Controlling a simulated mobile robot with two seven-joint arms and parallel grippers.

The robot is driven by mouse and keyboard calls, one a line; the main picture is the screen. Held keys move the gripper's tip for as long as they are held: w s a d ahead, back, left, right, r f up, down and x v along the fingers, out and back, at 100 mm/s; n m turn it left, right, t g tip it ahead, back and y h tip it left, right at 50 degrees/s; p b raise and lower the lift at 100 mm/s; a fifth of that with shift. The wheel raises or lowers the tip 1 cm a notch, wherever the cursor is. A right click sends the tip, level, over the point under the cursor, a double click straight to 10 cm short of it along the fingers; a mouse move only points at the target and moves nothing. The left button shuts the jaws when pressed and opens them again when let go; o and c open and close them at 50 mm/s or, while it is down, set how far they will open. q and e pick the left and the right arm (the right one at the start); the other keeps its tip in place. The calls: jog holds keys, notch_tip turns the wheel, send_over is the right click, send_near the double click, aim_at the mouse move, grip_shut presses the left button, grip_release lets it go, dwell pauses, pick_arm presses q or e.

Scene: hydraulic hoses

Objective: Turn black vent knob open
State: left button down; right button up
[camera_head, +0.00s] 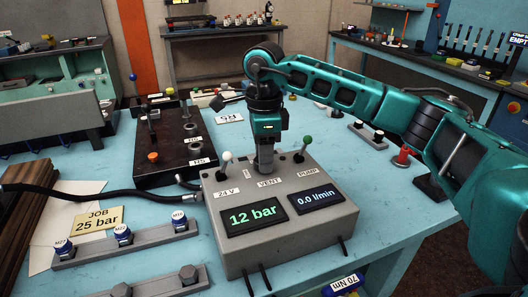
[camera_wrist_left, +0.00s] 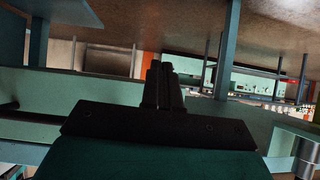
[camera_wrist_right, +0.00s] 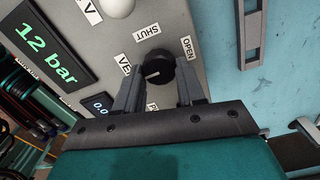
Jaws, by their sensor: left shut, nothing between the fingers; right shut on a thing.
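The grey control box (camera_head: 290,240) stands on the blue table, with 12 bar and 0.0 l/min on its displays. My right gripper (camera_head: 264,168) points down at the VENT label and hides the knob in the head view. In the right wrist view the black vent knob (camera_wrist_right: 158,72) sits between the two fingers, which are shut on it. A pale mark shows on the knob's left side. The SHUT label (camera_wrist_right: 148,31) and the OPEN label (camera_wrist_right: 187,47) lie beyond it. My left gripper (camera_wrist_left: 165,85) is shut and empty, away from the box.
A white-topped lever (camera_head: 226,158) and a green-topped lever (camera_head: 307,141) flank my right gripper. A dark manifold block (camera_head: 165,165) stands behind left. A black hose (camera_head: 110,193) runs across the left side. Capped fittings (camera_head: 123,234) sit on a grey rail at front left.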

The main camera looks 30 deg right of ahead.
jog(key=shift+m, duration=0.4)
jog(key=o, duration=1.1)
jog(key=shift+c, duration=0.2)
notch_tip(320, 180, up, 13)
jog(key=p, duration=0.1)
jog(key=shift+s, duration=0.15)
